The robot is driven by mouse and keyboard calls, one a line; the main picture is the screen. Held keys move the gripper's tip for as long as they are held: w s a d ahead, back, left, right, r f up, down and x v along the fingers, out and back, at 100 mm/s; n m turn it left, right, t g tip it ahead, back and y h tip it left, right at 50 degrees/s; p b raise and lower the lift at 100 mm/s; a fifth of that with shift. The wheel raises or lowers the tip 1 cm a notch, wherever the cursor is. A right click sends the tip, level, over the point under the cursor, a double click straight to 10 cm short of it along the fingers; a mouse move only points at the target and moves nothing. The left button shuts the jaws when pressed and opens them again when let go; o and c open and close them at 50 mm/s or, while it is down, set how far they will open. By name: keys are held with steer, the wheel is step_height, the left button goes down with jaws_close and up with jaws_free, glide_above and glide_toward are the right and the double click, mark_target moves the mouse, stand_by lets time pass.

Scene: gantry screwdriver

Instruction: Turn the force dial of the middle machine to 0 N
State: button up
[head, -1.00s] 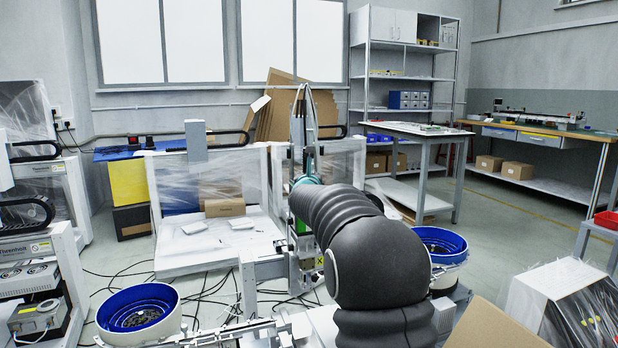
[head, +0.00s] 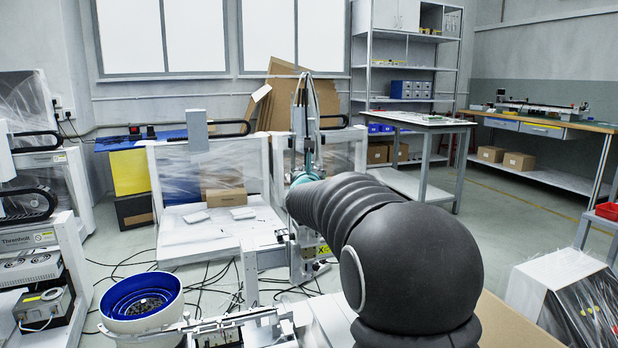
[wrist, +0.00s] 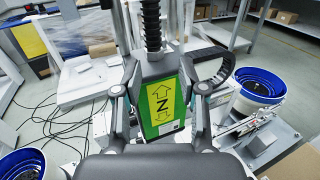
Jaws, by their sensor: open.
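I see nothing held, and contact with the block cannot be told.
A blue-lined bowl (head: 142,300) stands at lower left; another blue bowl (wrist: 258,84) is right in the wrist view. The left machine (head: 35,255) carries a grey control box (head: 43,307). Cables lie on the floor. A wrapped machine (head: 565,300) stands at lower right.

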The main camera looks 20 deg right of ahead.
steer(key=shift+v, duration=2.1)
